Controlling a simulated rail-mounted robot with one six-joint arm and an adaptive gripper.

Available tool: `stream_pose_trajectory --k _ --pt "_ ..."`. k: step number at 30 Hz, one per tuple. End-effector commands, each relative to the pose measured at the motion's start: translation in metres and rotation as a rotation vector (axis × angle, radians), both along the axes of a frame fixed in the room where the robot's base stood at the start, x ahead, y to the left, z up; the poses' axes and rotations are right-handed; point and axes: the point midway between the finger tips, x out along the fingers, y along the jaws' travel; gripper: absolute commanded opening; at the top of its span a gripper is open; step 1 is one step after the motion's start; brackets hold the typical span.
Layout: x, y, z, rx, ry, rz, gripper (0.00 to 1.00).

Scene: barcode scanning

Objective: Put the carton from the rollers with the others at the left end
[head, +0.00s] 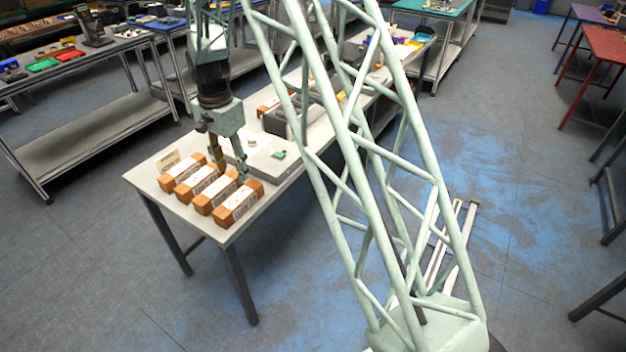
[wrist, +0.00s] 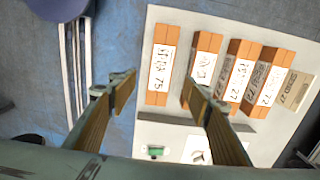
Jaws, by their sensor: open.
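Several orange cartons with white printed labels lie side by side at the left end of the white table. The one nearest the front (head: 238,203) shows leftmost in the wrist view (wrist: 162,65), slightly apart from its neighbour (wrist: 202,68). My gripper (head: 229,165) points down by the inner ends of the row. It is open and empty. In the wrist view its fingertips (wrist: 160,93) stand to either side of the leftmost carton's near end; whether they touch it I cannot tell. Another orange carton (head: 267,106) lies farther along the table, partly hidden. I cannot make out the rollers.
A pale raised plate (head: 262,150) with a small green item (head: 279,154) lies beside the cartons. A grey box-shaped unit (head: 275,122) stands behind the plate.

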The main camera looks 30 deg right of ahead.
Motion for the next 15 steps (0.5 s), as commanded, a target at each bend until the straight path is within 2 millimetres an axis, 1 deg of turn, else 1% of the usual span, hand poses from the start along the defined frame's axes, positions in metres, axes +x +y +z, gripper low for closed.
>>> stream_pose_trajectory --k 7,15 --pt "-0.015 0.0 0.038 -0.001 -0.02 0.056 0.45" --pt "-0.043 0.0 0.09 -0.004 -0.046 0.144 0.45"
